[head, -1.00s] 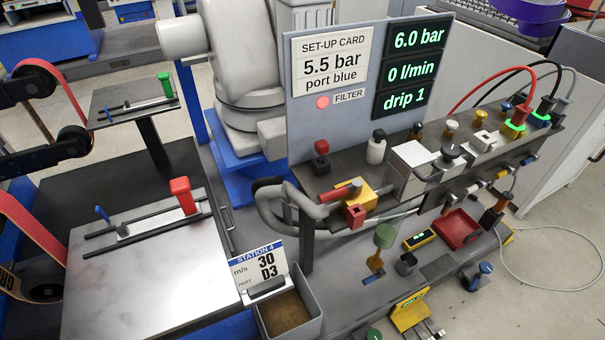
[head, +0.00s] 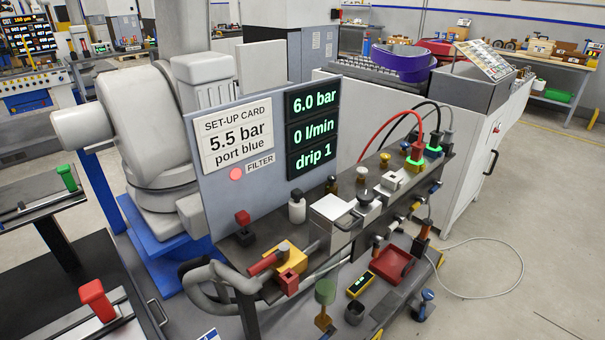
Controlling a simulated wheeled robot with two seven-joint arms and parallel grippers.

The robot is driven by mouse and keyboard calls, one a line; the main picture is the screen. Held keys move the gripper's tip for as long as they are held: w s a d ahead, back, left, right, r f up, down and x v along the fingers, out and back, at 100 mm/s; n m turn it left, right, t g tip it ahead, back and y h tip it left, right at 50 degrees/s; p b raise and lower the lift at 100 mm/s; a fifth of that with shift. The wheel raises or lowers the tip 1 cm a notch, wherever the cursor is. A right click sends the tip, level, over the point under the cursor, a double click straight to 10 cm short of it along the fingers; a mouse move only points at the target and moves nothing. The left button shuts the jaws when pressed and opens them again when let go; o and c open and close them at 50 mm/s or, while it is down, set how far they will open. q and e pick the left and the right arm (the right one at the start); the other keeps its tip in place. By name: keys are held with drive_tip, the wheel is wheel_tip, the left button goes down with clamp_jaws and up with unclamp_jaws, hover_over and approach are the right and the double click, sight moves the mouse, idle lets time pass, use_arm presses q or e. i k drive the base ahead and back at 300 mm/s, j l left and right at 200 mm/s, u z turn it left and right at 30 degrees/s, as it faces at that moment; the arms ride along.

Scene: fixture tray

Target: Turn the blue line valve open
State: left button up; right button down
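The valve bench (head: 310,232) stands right of centre, with several fittings along its grey top. A yellow valve block (head: 292,257) with a red lever (head: 264,263) sits at its near left end. A small blue knob (head: 385,159) shows near the hoses at the far end. A blue-topped fitting (head: 427,296) stands low at the right. I cannot tell which of these belongs to the blue line. The display panel reads 6.0 bar (head: 314,101), 0 l/min and drip 1. The set-up card (head: 236,138) reads 5.5 bar, port blue. Neither gripper is in view.
Red (head: 385,126) and black hoses arch over the far end, by green-lit rings. A red tray (head: 391,264) and a green-topped post (head: 325,291) sit on the lower shelf. A bent grey pipe (head: 215,278) sticks out at left. Open floor (head: 520,240) lies at right.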

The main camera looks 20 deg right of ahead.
sight(437, 184)
drive_tip(key=z, duration=1.55)
